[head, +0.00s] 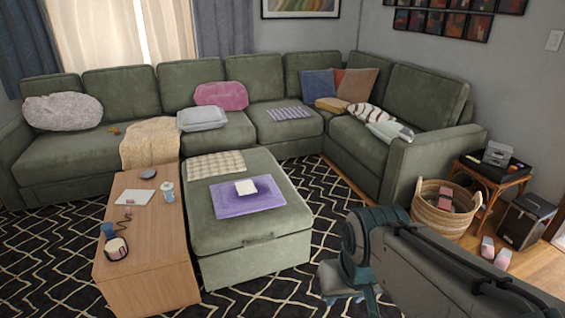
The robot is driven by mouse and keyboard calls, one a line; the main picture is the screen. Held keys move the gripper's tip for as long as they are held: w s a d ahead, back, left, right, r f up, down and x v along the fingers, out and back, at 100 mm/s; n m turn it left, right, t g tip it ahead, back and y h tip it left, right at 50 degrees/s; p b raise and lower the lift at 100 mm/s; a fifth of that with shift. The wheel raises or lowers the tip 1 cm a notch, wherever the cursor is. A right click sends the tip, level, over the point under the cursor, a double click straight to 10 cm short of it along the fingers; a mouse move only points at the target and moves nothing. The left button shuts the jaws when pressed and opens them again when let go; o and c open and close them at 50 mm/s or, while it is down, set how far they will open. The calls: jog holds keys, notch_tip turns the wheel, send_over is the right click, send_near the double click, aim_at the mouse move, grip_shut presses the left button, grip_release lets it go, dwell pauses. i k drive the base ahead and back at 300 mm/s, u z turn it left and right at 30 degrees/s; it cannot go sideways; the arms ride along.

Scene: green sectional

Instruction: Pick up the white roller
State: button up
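A small white, roughly cylindrical thing (167,191) stands near the right edge of the wooden coffee table (150,258); it may be the white roller, but it is too small to be sure. A white block-like thing (245,187) lies on a purple cloth (222,204) on the green ottoman (252,262). My gripper (347,299) is low in the head view, above the patterned rug, right of the ottoman and apart from both white things. Its fingers are small and partly cut off, so I cannot tell whether they are open.
The coffee table also bears a white pad (134,197), a dark disc (147,173), a blue cup (108,230) and a dark-and-pink mug-like thing (116,249). A green sectional (230,133) wraps behind. A wicker basket (428,217) stands at right. Patterned rug (290,284) lies bare beside the ottoman.

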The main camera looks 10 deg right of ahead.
aim_at(405, 133)
jog(key=z, duration=0.8)
jog(key=i, duration=4.65)
jog(key=z, duration=1.05)
